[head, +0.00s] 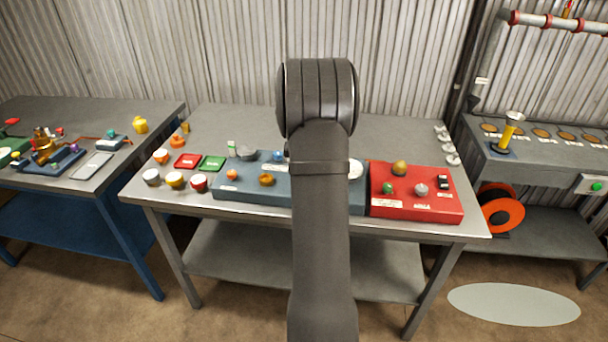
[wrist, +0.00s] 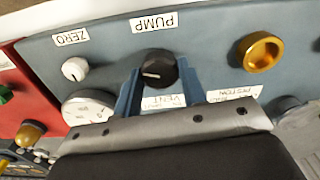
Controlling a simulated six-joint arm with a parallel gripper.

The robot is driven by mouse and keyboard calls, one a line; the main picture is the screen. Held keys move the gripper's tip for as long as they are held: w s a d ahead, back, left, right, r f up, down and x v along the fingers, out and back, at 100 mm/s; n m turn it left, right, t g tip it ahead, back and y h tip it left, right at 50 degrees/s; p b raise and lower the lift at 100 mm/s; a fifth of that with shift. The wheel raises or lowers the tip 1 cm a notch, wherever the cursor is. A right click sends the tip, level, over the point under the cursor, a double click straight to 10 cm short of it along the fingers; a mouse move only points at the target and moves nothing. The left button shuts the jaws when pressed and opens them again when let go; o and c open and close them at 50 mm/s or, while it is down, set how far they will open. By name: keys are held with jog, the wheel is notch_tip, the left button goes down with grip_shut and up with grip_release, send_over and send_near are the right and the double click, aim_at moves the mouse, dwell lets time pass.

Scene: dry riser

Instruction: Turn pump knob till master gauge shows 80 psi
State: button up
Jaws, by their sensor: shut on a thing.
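The black pump knob (wrist: 156,67) stands on the blue-grey panel under a PUMP label (wrist: 153,22) in the wrist view, with a light pointer line on its face. My gripper (wrist: 158,80) has its two blue fingers on either side of the knob and is shut on it. A round white gauge dial (wrist: 84,107) sits on the same panel, left of the knob. The gripper partly covers it, and its reading is too small to tell. In the head view the dial (head: 356,170) shows beside my arm, which hides the knob and gripper.
A small white knob (wrist: 74,69) marked ZERO and a gold knob (wrist: 259,52) flank the pump knob. A red panel (head: 416,206) adjoins on the right in the head view. Several cups and red and green blocks stand left of the blue-grey panel (head: 230,194).

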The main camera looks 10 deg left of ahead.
jog(key=m, duration=0.6)
jog(key=shift+m, duration=0.3)
jog(key=m, duration=0.6)
dwell(0.4)
jog(key=o, duration=1)
notch_tip(320, 180, up, 18)
jog(key=shift+f, duration=0.25)
